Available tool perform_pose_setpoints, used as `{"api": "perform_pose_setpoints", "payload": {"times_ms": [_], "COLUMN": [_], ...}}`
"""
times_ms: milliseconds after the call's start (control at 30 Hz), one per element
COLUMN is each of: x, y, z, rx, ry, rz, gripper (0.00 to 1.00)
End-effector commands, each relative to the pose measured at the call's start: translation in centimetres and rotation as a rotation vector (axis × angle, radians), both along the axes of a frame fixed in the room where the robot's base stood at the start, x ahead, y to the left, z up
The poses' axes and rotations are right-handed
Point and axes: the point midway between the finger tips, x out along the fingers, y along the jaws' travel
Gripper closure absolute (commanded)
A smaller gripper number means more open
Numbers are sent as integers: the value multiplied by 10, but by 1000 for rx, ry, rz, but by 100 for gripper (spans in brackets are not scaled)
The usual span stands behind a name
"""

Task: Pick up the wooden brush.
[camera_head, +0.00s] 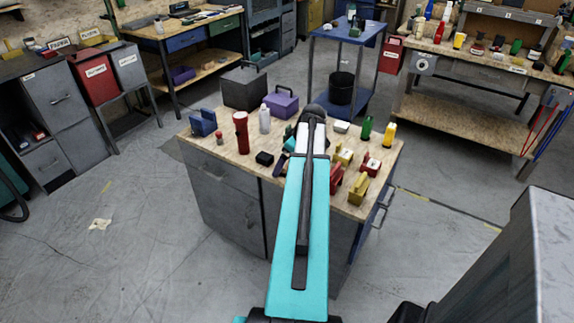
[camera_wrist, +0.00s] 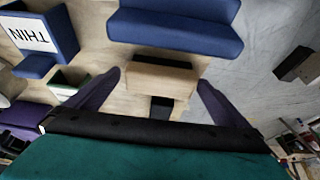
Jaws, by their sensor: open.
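A tan wooden block with a dark part below it, which looks like the wooden brush (camera_wrist: 160,77), lies in the middle of the wrist view. My gripper (camera_wrist: 159,82) is open, with one dark finger on each side of it. Gaps show between the fingers and the wood, and nothing is held. In the head view my gripper is hidden behind my arm over the wooden-topped workbench (camera_head: 228,155), and I cannot make out the brush there.
In the wrist view a large blue object (camera_wrist: 175,30) lies just beyond the brush, and a blue labelled holder (camera_wrist: 40,38) stands at left. On the bench stand a red cylinder (camera_head: 241,132), a dark toolbox (camera_head: 243,88), a purple box (camera_head: 281,102) and a green bottle (camera_head: 366,128).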

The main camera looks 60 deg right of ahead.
Motion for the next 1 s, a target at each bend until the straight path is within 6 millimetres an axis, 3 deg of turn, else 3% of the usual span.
{"api": "perform_pose_setpoints", "payload": {"times_ms": [167,433,767,1000], "x": [0,0,0,1], "y": [0,0,0,0], "z": [0,0,3,17], "rx": [0,0,0,-1], "ry": [0,0,-1,-1], "rz": [0,0,1,2], "gripper": [3,46,46,46]}}
